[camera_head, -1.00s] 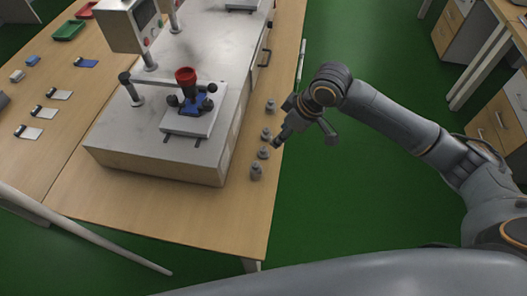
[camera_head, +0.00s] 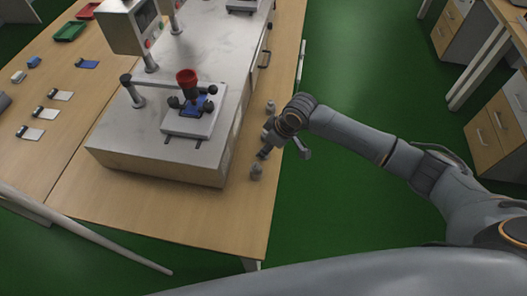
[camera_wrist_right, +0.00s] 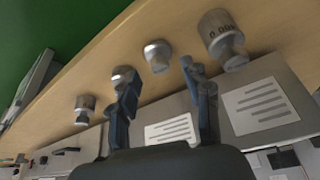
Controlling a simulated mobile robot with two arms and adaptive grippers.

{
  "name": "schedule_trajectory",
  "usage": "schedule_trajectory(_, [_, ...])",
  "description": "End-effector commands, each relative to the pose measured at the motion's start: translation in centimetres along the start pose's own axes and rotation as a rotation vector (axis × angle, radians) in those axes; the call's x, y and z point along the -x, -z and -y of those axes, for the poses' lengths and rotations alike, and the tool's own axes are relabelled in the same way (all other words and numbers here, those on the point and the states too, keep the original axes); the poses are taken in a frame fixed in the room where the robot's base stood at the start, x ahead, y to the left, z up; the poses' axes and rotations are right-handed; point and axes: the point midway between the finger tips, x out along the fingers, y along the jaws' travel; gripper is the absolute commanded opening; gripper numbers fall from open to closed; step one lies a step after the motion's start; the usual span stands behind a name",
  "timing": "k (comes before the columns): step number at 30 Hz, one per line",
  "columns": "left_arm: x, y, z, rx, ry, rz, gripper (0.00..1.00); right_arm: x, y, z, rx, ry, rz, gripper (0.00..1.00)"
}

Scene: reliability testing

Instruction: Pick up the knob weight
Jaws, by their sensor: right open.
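Several grey metal knob weights stand in a row along the table's right edge. In the head view one weight (camera_head: 256,172) is in front of my right gripper (camera_head: 265,153) and another weight (camera_head: 270,107) stands behind it; the middle ones are mostly hidden by the gripper. In the right wrist view the open, empty fingers (camera_wrist_right: 163,85) point at the row. A small weight (camera_wrist_right: 157,55) shows between the fingertips, apart from them. A larger marked weight (camera_wrist_right: 222,38) is right of it, and another weight (camera_wrist_right: 85,108) is further left. My left gripper is out of view.
A grey machine base (camera_head: 155,163) fills the table left of the weights, leaving a narrow strip. Green floor (camera_head: 350,215) is open to the right.

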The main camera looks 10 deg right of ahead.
Motion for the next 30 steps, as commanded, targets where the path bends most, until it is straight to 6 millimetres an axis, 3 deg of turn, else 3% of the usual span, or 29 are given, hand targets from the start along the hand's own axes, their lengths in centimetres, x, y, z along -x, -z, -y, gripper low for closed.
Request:
schedule_trajectory(4, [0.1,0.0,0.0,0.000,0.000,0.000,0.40,-1.6,-0.1,0.1,0.001,0.000,0.001,0.48])
schedule_trajectory(12, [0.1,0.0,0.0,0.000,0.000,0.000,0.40,-1.8,-0.1,0.1,0.002,-0.001,0.001,0.48])
schedule_trajectory(19, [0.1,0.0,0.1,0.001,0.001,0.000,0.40,-1.8,-0.1,0.1,0.001,0.000,0.001,0.01])
schedule_trajectory(30, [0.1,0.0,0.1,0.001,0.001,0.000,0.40,-1.7,0.0,0.0,0.002,-0.001,-0.001,0.00])
